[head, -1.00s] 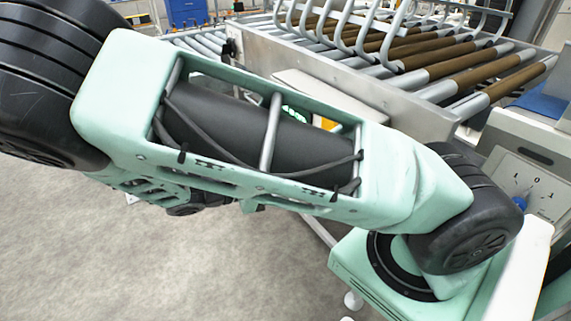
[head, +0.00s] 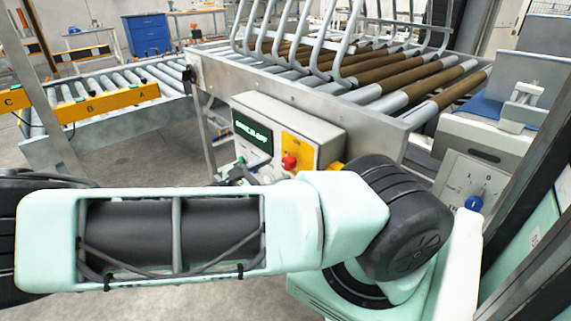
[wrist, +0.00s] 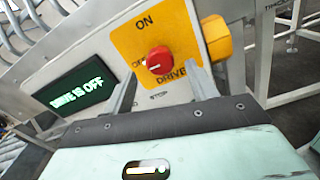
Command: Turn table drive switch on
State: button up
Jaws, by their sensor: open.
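The drive switch is a red knob (wrist: 159,60) on a yellow plate (wrist: 190,25) marked ON at the top and DRIVE below. In the head view the red knob (head: 289,162) sits on the front of a grey control box (head: 325,140). Its display (wrist: 78,90) reads DRIVE IS OFF and shows green in the head view (head: 253,134). My gripper (wrist: 164,88) is open, its fingers to the lower left and lower right of the knob in the wrist view. The fingers appear short of the knob; contact cannot be told. In the head view my arm hides most of the gripper.
A roller conveyor (head: 400,118) with a metal frame stands behind the box. A yellow part (wrist: 217,40) juts from the box's side. A grey cabinet with a blue knob (head: 474,203) is at right. Another roller line (head: 110,85) runs at left, with open floor before it.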

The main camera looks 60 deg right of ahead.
aim_at(285, 165)
jog(key=shift+x, duration=2.5)
jog(key=c, duration=1)
